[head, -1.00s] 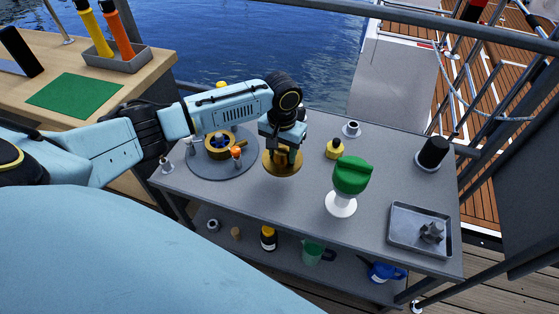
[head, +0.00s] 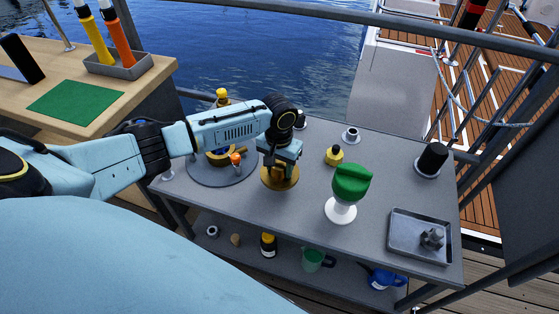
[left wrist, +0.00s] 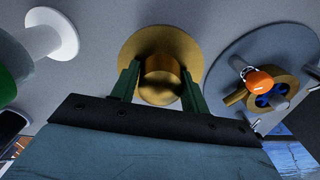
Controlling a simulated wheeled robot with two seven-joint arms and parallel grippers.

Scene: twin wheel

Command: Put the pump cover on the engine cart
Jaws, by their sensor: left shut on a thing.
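The pump cover is a brass disc with a round raised hub (head: 279,182); it also shows in the left wrist view (left wrist: 143,38). My left gripper (head: 280,166) is shut on the hub, with a green finger on each side in the left wrist view (left wrist: 160,85). The disc lies flat, at or just above the grey top of the engine cart (head: 300,212); I cannot tell whether it touches. The brass pump body with a blue inside (left wrist: 262,97) stands on a round grey plate (head: 225,177) beside the cover, partly hidden by my arm in the head view.
A green-topped white stand (head: 351,184) is right of the cover. A small yellow-brass part (head: 334,155), a black cylinder (head: 431,159) and a grey tray (head: 410,248) stand farther right. A wooden bench (head: 150,70) is at left.

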